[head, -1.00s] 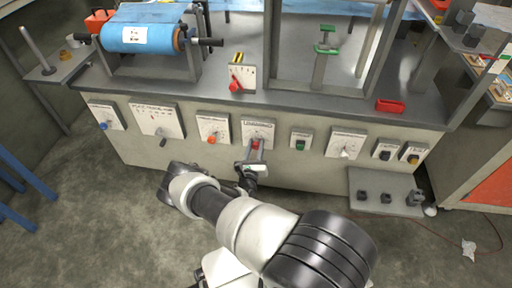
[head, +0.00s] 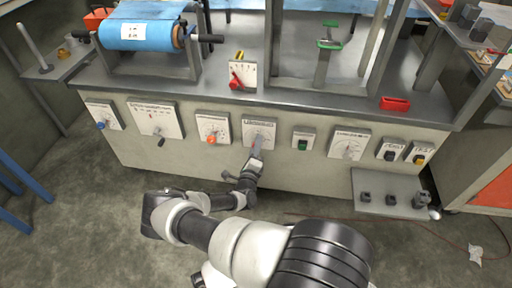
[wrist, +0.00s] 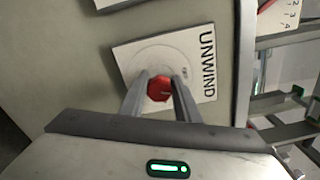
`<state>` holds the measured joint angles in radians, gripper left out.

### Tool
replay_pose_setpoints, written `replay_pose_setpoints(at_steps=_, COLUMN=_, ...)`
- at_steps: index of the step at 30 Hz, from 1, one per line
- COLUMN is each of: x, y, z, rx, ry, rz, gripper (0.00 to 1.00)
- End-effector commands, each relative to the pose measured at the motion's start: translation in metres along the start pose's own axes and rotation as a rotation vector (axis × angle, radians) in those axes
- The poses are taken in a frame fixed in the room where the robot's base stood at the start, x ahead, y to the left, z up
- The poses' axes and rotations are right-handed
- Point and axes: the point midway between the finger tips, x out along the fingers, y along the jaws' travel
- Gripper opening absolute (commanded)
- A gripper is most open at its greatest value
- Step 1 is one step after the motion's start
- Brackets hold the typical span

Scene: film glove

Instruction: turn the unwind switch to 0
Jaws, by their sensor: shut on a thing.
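The unwind switch is a red knob (wrist: 159,88) on a white square plate lettered UNWIND (wrist: 207,72) in the wrist view. The plate appears tilted there, with its lettering running down the right side. Small marks on the plate near the knob are too blurred to read. My gripper (wrist: 160,86) has its two grey fingers on either side of the red knob, shut on it. In the head view the plate (head: 262,125) is on the front of the bench, and my gripper (head: 257,146) reaches it from below. The fingers hide most of the knob there.
Neighbouring plates carry an orange knob (head: 212,139) to the left and a green button (head: 303,144) to the right. A red lever (head: 235,82) stands on the bench top above. A low grey shelf (head: 378,208) juts out at the right. The floor in front is otherwise open.

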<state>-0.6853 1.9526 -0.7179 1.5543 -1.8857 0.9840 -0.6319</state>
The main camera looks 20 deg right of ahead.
Motion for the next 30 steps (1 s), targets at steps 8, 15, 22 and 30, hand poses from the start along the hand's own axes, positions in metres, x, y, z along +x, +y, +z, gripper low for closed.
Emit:
replay_pose_setpoints(at_steps=8, x=0.0007, y=0.0001, z=-0.0005, rx=-0.215, ry=0.0, rz=-0.002, gripper=0.07)
replay_pose_setpoints(at_steps=15, x=0.0007, y=0.0005, z=-0.0011, rx=-0.334, ry=0.001, rz=-0.001, gripper=0.07)
replay_pose_setpoints(at_steps=22, x=0.0007, y=0.0005, z=-0.0012, rx=-0.386, ry=0.002, rz=-0.001, gripper=0.07)
replay_pose_setpoints(at_steps=30, x=0.0007, y=0.0003, z=-0.0013, rx=-0.396, ry=0.002, rz=-0.001, gripper=0.07)
